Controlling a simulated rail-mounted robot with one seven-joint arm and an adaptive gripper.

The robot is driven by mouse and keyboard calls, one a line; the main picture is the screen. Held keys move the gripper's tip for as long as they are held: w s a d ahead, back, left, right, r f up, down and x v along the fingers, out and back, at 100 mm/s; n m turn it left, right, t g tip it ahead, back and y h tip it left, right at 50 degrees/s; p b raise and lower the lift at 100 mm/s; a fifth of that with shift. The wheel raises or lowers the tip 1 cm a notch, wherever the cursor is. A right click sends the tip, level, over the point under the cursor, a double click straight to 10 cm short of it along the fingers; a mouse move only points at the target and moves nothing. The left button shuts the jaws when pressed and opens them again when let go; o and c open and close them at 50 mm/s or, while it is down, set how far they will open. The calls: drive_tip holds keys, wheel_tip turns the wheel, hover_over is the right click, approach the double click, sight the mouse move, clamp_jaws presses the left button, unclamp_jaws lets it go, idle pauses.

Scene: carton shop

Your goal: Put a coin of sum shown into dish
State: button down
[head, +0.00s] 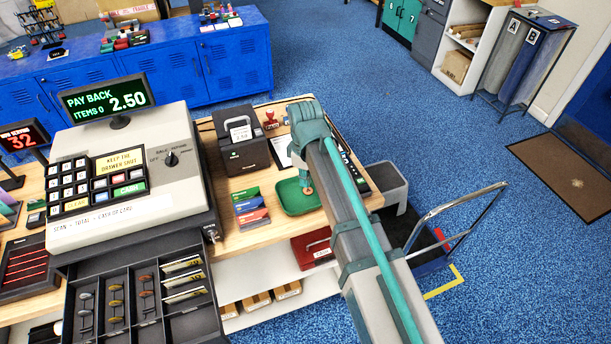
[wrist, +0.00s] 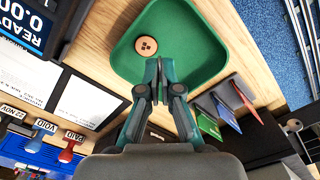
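The register display (head: 108,99) reads PAY BACK 2.50 and ITEMS 0. The register's open drawer (head: 140,312) holds several coins and note stacks in compartments. The green dish (head: 289,198) stands on the wooden counter, right of the register. One round brown coin with small dark marks (wrist: 146,46) lies in the dish; it also shows in the head view (head: 308,191). My gripper (wrist: 163,62) is over the dish, its fingertips together beside the coin, with nothing seen between them. In the head view my arm partly hides the gripper and dish.
A dark box with a paper label (head: 240,138) stands behind the dish. Coloured cards (head: 250,208) in a holder stand left of the dish. Stamps (wrist: 69,150) and a paper sheet lie nearby. A red box (head: 312,248) sits on the shelf below the counter.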

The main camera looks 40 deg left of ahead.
drive_tip(key=shift+f+b, duration=0.45)
drive_tip(key=shift+f, duration=0.7)
drive_tip(key=c, duration=1.2)
unclamp_jaws()
drive_tip(key=shift+c, duration=0.2)
drive_tip(key=shift+r, duration=0.1)
wheel_tip(320, 180, up, 12)
